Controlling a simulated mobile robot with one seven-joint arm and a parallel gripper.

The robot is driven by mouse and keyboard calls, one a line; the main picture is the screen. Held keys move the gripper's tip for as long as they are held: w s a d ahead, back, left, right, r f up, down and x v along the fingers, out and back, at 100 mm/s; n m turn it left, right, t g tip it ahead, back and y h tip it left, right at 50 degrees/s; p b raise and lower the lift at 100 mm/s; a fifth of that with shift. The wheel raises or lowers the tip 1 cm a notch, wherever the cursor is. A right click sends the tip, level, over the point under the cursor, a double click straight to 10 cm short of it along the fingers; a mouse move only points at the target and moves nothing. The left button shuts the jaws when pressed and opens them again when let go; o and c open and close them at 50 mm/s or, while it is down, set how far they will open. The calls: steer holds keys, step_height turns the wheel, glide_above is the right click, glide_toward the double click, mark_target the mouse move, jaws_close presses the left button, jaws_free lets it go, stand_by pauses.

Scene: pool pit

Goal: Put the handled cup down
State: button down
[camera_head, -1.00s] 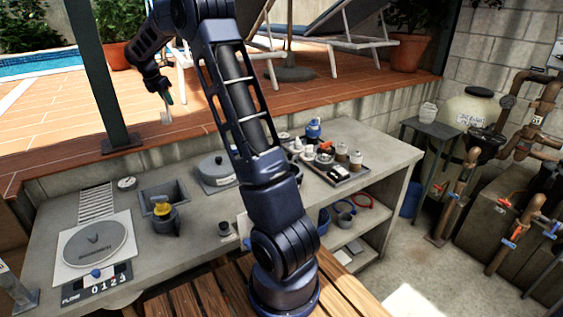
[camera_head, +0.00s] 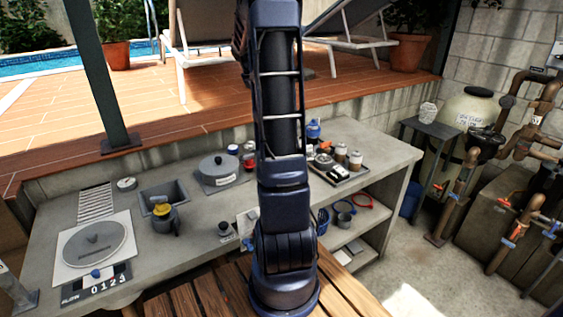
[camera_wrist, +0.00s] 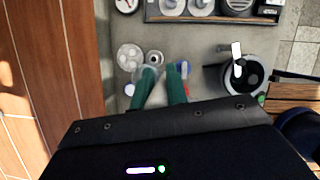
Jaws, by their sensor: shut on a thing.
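My gripper (camera_wrist: 164,72) shows in the wrist view, its two green fingers close together and pointing down over the grey worktop. A pale thing (camera_wrist: 157,94) shows between the fingers; I take it to be the handled cup, mostly hidden by the fingers, and its handle cannot be made out. Whether it touches the worktop cannot be told. In the head view my own arm stands upright in front, hiding my gripper and the cup.
In the wrist view a tray (camera_wrist: 148,12) of jars lies beyond the fingers. A pale round dish (camera_wrist: 130,57) is left of them, a dark round container (camera_wrist: 262,72) right. In the head view the worktop (camera_head: 195,232) holds a yellow-topped pot (camera_head: 165,219) and a lidded grey pot (camera_head: 217,171).

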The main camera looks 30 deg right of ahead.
steer(key=s+d+f, duration=0.1)
steer(key=s+d, duration=0.7)
step_height(320, 180, down, 20)
steer(key=shift+s+a+r+m, duration=0.15)
steer(key=shift+a+m, duration=0.05)
steer(key=shift+m, duration=0.2)
steer(key=c, duration=1.4)
jaws_free()
steer(key=shift+c, duration=0.2)
steer(key=shift+o, duration=0.3)
